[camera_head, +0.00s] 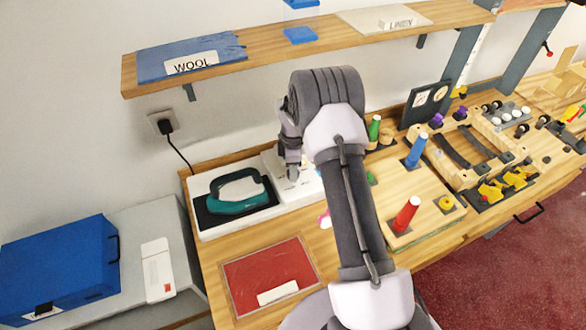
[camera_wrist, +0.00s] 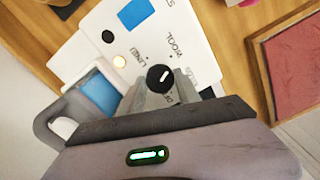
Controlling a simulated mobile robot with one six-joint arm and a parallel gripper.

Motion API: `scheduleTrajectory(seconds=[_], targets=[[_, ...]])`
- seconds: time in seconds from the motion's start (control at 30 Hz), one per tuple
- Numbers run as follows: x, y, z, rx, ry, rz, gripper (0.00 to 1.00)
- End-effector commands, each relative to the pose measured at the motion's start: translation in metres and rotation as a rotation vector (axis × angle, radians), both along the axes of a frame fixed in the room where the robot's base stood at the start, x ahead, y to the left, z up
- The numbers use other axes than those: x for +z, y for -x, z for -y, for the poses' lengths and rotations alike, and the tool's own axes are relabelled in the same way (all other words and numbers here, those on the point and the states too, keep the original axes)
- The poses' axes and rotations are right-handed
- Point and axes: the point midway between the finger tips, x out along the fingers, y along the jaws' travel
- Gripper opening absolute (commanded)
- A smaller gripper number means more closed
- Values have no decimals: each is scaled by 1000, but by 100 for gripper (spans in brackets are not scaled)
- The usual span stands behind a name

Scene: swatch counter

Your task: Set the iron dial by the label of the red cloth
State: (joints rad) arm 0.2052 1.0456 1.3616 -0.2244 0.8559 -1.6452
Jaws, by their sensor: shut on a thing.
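The red cloth (camera_head: 262,270) lies in a thin frame on the counter, with a white label (camera_head: 278,292) whose text is too small to read. The teal iron (camera_head: 238,203) rests on a dark plate beside the white control panel (camera_head: 271,164). In the wrist view the panel (camera_wrist: 92,22) carries a round black dial (camera_wrist: 160,77) with a white mark, and printed words around it; WOOL and LINEN are readable, others are partly hidden. My gripper (camera_head: 290,172) is down at the panel; in the wrist view its fingers (camera_wrist: 152,98) are shut on the dial. Which word the mark faces is unclear.
A shelf (camera_head: 280,50) above holds a blue cloth labelled WOOL (camera_head: 190,58) and a cream one labelled LINEN (camera_head: 385,18). A blue box (camera_head: 60,270) sits at left.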

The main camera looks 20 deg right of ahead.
Motion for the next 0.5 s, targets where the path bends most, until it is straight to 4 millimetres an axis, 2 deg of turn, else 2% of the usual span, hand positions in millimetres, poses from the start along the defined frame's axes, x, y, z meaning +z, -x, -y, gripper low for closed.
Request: scheduleTrajectory(seconds=[0.5], targets=[[2,-2,0,92,1,7,0]])
